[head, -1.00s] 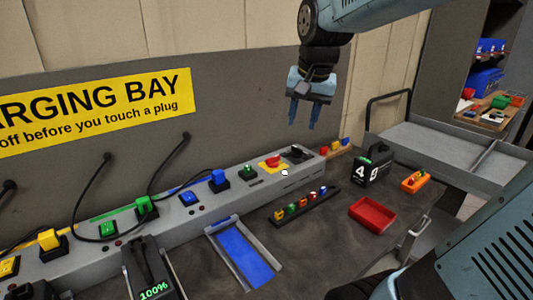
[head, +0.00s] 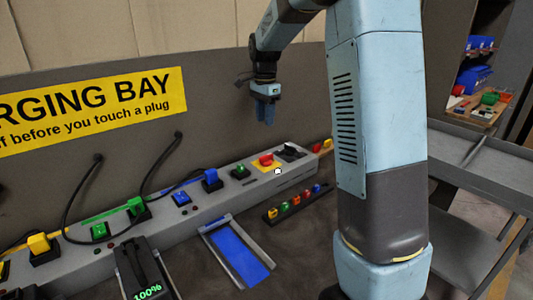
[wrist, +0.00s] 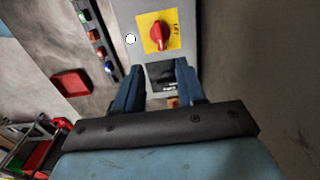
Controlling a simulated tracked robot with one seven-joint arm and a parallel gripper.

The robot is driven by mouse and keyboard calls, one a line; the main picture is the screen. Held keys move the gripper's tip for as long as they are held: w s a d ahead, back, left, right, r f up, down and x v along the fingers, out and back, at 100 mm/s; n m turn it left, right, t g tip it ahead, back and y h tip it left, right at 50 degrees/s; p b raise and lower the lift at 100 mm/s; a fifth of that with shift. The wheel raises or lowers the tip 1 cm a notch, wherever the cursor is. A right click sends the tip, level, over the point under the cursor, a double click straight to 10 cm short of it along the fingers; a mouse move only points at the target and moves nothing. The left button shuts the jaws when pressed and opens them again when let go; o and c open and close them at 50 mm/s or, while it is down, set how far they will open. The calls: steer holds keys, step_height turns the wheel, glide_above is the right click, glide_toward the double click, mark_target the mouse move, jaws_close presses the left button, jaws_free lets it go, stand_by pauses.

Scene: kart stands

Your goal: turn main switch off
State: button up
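The main switch is a red rotary knob (head: 266,160) on a yellow plate (head: 263,169), on top of the long grey charging console. In the wrist view the red knob (wrist: 159,36) and yellow plate (wrist: 175,27) lie just beyond the fingertips. The knob's handle looks roughly in line with the console's length there; the plate's lettering is too small to read. My gripper (head: 265,118) hangs above the console near the switch, fingers down and clear of it. In the wrist view my gripper's blue fingers (wrist: 155,75) are apart with nothing between them.
A black socket (head: 290,152) sits beside the switch at the console's right end. A rack of coloured pieces (head: 297,202) lies in front. A red tray (wrist: 71,83) shows in the wrist view.

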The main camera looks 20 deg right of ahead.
mark_target(266, 159)
step_height(266, 159, down, 14)
steer(key=shift+r, duration=0.1)
stand_by(0.5)
steer(key=shift+c, duration=0.4)
jaws_close()
